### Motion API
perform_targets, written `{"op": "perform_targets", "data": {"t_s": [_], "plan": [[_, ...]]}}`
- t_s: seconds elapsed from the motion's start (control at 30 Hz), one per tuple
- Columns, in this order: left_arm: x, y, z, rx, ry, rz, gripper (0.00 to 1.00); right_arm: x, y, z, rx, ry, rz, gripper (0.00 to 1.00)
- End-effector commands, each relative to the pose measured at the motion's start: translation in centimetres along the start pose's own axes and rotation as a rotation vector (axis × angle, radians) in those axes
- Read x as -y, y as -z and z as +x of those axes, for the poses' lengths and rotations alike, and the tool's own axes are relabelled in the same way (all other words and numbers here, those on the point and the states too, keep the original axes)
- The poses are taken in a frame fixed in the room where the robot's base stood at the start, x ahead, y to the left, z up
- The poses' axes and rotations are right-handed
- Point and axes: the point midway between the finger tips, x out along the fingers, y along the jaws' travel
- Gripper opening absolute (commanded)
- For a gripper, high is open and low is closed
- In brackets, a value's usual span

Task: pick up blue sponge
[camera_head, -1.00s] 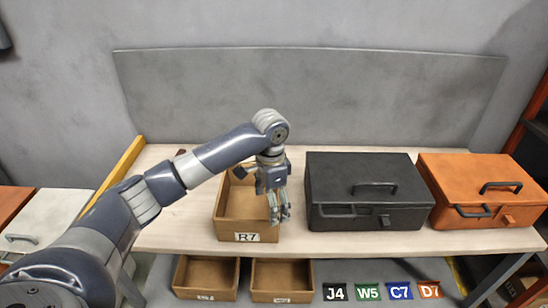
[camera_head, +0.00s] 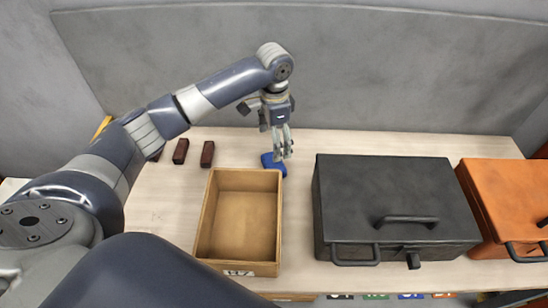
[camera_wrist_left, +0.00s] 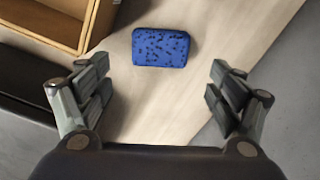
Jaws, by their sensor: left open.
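In the left wrist view the whole sponge (camera_wrist_left: 160,47) shows, blue with dark pits, lying between and beyond the fingers. My left gripper (camera_head: 282,156) points down above the sponge. In the left wrist view the left gripper (camera_wrist_left: 150,95) has its fingers wide apart with nothing between them. My right gripper is not in view.
The open, empty wooden box (camera_head: 239,225) stands in front of the sponge. A black case (camera_head: 390,190) stands to its right, an orange case (camera_head: 510,195) further right. Dark red blocks (camera_head: 181,151) lie to the left. A grey panel (camera_head: 400,75) rises behind the table.

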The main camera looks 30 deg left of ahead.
Motion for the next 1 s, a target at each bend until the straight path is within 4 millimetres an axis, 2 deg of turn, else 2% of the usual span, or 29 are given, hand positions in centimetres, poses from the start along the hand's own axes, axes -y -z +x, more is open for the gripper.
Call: {"op": "perform_targets", "data": {"t_s": [0.1,0.23,0.37,0.53,0.7,0.97,1.0], "plan": [[-0.1,-0.1,2.1,0.003,-0.002,0.001,0.85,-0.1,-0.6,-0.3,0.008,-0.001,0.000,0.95],[0.0,-0.1,3.6,0.002,-0.001,0.000,0.85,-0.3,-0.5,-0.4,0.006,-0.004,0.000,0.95],[0.0,-0.1,4.4,0.002,0.000,-0.001,0.85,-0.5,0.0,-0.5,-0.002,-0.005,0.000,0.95],[0.1,-0.2,6.7,0.004,-0.002,0.000,0.85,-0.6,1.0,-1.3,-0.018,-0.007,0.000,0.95],[0.2,-0.2,8.9,0.002,0.000,0.000,0.85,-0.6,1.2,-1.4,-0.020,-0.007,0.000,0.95],[0.2,-0.2,9.3,0.001,0.001,0.001,0.85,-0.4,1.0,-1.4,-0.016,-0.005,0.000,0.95],[0.2,-0.2,9.3,0.001,0.001,0.001,0.80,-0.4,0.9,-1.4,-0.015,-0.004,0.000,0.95]]}}
